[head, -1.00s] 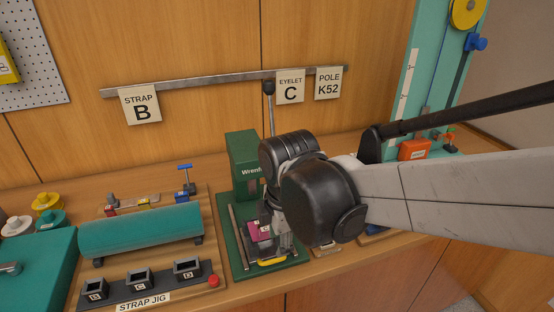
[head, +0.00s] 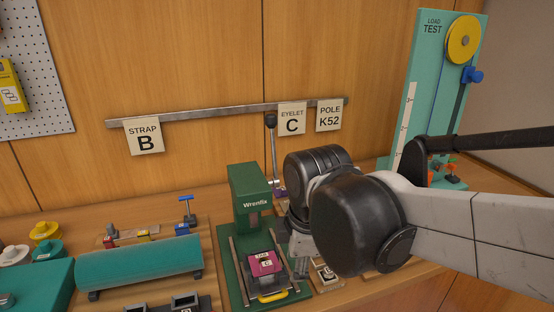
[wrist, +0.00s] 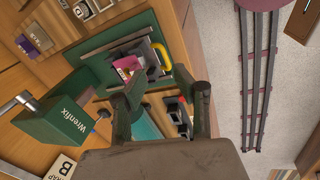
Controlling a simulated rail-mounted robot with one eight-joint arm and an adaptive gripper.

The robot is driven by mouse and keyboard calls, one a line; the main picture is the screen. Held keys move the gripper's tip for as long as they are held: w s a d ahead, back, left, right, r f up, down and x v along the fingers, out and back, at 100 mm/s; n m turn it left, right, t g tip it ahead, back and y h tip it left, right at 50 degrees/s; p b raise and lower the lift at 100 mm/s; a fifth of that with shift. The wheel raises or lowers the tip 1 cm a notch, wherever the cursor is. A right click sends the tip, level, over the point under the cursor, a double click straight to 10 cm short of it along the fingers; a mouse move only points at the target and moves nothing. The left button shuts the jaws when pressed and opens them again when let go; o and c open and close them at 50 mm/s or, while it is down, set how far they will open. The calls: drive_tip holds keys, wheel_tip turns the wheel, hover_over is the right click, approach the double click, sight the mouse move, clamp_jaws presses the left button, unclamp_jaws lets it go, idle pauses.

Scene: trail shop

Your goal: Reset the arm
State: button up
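My gripper (wrist: 160,92) shows in the wrist view with its two fingers apart and nothing between the tips. In the head view my wrist and forearm hide most of it, just right of the green Wrenfix press (head: 248,197). The press also shows tilted in the wrist view (wrist: 55,122). A magenta tab piece (head: 264,263) with a white label lies on the press bed, in front of the press column. It shows beyond the fingers in the wrist view (wrist: 127,66), apart from them.
The strap jig with its teal roll (head: 140,260) stands left of the press. The teal load test stand (head: 430,70) rises at the right behind my arm. A metal rail (head: 210,113) with signs runs along the wall. Small parts (head: 325,275) sit right of the press.

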drive_tip(key=s+d+m+t, duration=0.2)
drive_tip(key=s+d+m, duration=0.1)
drive_tip(key=d+m, duration=0.5)
drive_tip(key=s+d+r+m+t, duration=0.1)
drive_tip(key=s+d+m+t, duration=0.1)
drive_tip(key=d+m, duration=0.6)
drive_tip(key=shift+s+m+t+h, duration=0.4)
drive_tip(key=shift+m, duration=1.1)
